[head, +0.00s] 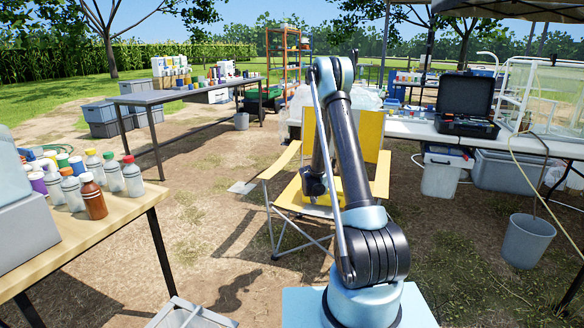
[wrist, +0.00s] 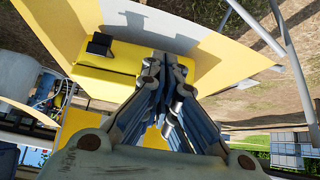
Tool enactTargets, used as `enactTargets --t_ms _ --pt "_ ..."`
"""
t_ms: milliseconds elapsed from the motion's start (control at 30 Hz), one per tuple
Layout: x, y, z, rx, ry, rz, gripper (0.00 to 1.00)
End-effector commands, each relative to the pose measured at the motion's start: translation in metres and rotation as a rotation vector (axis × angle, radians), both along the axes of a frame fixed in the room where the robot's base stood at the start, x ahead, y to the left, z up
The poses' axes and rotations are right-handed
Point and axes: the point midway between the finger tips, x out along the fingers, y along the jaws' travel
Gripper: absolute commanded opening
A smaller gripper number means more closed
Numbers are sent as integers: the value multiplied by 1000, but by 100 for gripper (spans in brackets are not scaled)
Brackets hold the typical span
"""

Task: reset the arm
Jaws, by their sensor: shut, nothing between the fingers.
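My gripper (wrist: 172,68) is shut and empty in the wrist view, its fingers closed together over a yellow surface. In the head view my arm rises in front of me, bends at the top and comes down over a yellow folding chair (head: 370,145). The chair also shows in the wrist view (wrist: 210,45), close beyond the fingertips. I cannot tell whether they touch it. The fingertips are hard to make out in the head view.
A wooden table (head: 95,235) with several bottles stands at left. A white table (head: 405,128) with an open black case (head: 467,105) stands at right. A grey bucket (head: 527,241) is on the ground below it. A long grey table (head: 170,97) is further back. Bare ground lies between the tables.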

Motion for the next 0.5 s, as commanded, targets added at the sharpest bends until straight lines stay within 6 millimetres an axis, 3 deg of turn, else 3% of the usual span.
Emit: enactTargets --t_ms 100,500 --pt "-14 -5 31 -1 23 6 0" --pt "-72 -18 118 -5 96 34 0"
